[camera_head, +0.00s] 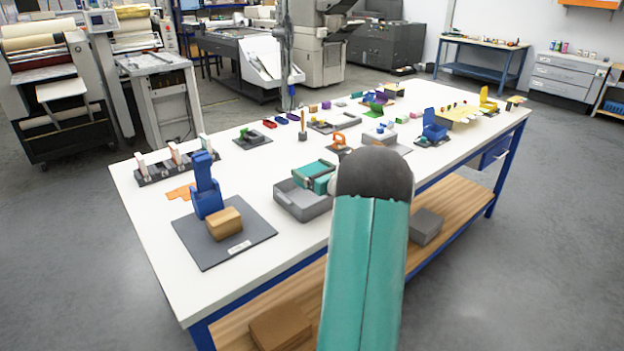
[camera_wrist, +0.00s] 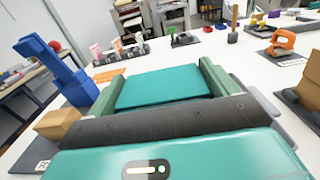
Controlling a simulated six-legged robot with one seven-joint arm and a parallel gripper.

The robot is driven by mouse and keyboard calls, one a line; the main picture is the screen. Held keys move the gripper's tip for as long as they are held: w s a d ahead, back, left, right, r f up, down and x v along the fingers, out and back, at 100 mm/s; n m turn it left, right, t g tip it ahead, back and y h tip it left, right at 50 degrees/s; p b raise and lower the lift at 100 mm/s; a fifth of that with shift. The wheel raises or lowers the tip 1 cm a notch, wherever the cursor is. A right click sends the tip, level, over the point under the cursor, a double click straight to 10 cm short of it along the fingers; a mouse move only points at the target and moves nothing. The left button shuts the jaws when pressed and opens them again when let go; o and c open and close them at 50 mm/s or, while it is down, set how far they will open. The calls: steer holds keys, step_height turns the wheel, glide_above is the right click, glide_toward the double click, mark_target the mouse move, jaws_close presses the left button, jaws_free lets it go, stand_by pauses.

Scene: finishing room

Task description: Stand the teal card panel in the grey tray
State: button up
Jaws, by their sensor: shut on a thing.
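The teal card panel (camera_wrist: 165,88) sits between the two fingers of my gripper (camera_wrist: 158,76) in the wrist view, and the gripper is shut on it. The grey tray (camera_head: 304,208) stands near the front edge of the white table in the head view. My gripper (camera_head: 316,176) is over the back part of this tray, with teal showing between its fingers. My arm hides part of the gripper and the tray's right side. I cannot tell whether the panel touches the tray. A grey tray edge (camera_wrist: 262,106) shows to the right of the gripper in the wrist view.
A blue upright clamp (camera_head: 206,188) and a tan block (camera_head: 225,223) stand on a dark mat (camera_head: 240,252) left of the tray. A dark rack (camera_head: 176,166) is behind them. An orange piece (camera_head: 340,140) stands beyond the tray.

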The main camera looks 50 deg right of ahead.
steer(key=shift+d+f, duration=0.15)
steer(key=shift+f, duration=1.55)
steer(key=shift+f, duration=0.6)
